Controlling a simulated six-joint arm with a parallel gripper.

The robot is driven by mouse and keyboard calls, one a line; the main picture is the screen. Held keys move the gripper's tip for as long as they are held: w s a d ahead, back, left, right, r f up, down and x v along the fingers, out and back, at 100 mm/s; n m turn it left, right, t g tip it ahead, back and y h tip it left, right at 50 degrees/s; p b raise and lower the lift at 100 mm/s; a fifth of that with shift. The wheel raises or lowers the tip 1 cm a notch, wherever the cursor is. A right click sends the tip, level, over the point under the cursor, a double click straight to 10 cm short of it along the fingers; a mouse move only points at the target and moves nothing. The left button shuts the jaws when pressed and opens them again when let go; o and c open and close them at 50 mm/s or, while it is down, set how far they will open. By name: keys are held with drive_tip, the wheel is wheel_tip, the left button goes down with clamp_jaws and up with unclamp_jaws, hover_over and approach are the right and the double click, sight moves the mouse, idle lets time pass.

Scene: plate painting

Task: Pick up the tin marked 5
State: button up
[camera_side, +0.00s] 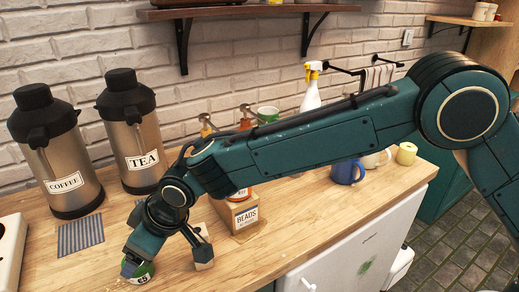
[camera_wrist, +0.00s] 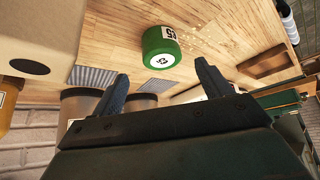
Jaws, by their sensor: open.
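A green tin (camera_wrist: 160,45) with a white label stands out in the wrist view, just beyond and between my fingertips. A mark that looks like a 5 shows on its white end and again on its side label. In the side view the green tin (camera_side: 140,273) is on the wooden counter near its front edge, and my gripper covers part of it. My gripper (camera_wrist: 161,74) is open, with two dark blue fingers apart and nothing between them. In the side view my gripper (camera_side: 170,252) is low over the counter, close to the tin.
A blue mug (camera_side: 347,171) is further right.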

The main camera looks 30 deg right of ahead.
sight(143, 274)
drive_tip(key=shift+w+a+f, duration=0.2)
drive_tip(key=shift+f, duration=0.2)
drive_tip(key=shift+x, duration=2.55)
drive_tip(key=shift+s+a, duration=0.1)
drive_tip(key=shift+s, duration=0.05)
drive_tip(key=shift+c, duration=0.2)
drive_tip(key=c, duration=1.1)
